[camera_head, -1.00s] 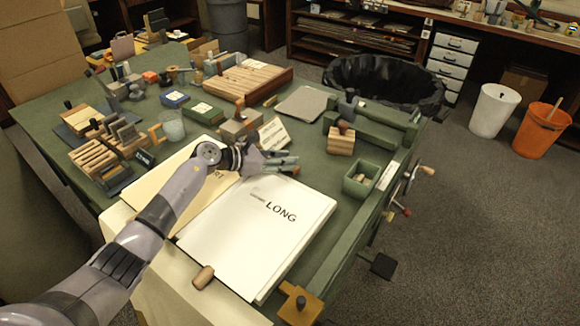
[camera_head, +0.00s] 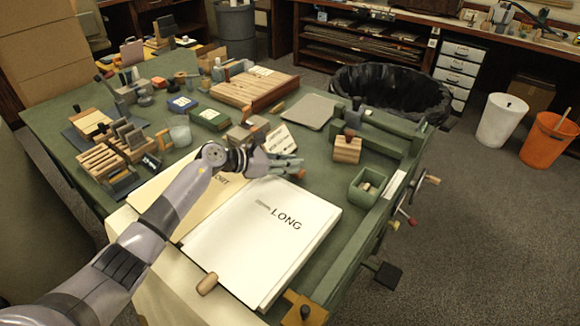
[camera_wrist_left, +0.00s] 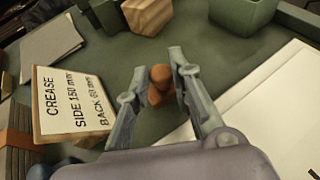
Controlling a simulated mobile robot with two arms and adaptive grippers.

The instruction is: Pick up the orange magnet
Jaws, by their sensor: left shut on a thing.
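The orange magnet (camera_wrist_left: 159,86) is a small rounded orange-brown knob. In the left wrist view it stands between the two grey fingers of my left gripper (camera_wrist_left: 157,68). In the head view the magnet (camera_head: 300,174) shows as a small orange spot at the fingertips of my left gripper (camera_head: 294,167), just beyond the white "LONG" stack (camera_head: 270,240). My left gripper is shut on the magnet, low over the green bench top. The fingers hide part of the magnet in the head view. My right gripper is not in view.
A "CREASE" card block (camera_wrist_left: 70,104) stands beside the fingers, and in the head view (camera_head: 280,139). A wooden block (camera_head: 347,150) and a green box (camera_head: 368,187) are to the right. Tools crowd the bench's left side. Bare green surface (camera_head: 325,183) lies right of the gripper.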

